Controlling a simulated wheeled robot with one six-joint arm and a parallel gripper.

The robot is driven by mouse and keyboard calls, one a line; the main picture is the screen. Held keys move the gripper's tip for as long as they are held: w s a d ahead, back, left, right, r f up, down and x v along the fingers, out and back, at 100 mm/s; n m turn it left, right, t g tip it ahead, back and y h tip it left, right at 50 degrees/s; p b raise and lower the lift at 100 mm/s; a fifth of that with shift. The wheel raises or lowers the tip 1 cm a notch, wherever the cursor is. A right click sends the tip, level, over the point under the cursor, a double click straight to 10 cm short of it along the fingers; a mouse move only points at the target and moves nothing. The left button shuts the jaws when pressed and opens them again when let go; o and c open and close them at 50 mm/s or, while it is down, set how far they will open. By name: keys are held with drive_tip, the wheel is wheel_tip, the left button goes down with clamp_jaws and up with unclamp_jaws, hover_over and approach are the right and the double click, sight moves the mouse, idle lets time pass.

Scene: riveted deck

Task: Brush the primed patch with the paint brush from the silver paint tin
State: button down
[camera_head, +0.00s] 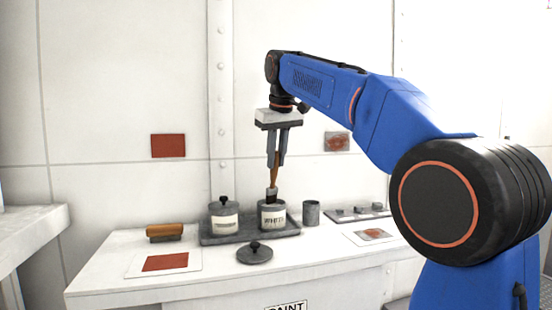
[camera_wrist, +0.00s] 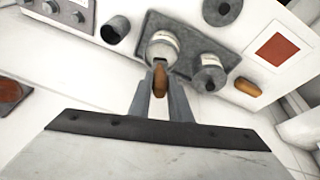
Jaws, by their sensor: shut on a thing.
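My gripper (camera_head: 276,163) is shut on the brown handle of the paint brush (camera_head: 274,178), which hangs upright. The brush's grey lower end is at the mouth of an open grey tin (camera_head: 272,217) whose label seems to read WHITE; its tip is hidden. In the wrist view the handle (camera_wrist: 160,78) sits between the fingers, over the tin (camera_wrist: 161,51). A second grey tin (camera_head: 224,217) has its lid on; its label is unclear. Plain red patches are on the wall (camera_head: 168,146) and on a white sheet (camera_head: 165,262). I cannot tell which is the primed patch.
Both tins stand on a dark tray (camera_head: 293,230). A loose lid (camera_head: 255,253) lies in front of it. A wooden-handled brush (camera_head: 165,232) lies left, a grey cup (camera_head: 311,212) right. Mottled patches are on the wall (camera_head: 337,142) and a right-hand sheet (camera_head: 374,234).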

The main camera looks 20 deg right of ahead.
drive_tip(key=shift+f, duration=0.5)
idle(1.2)
drive_tip(key=shift+r, duration=3.5)
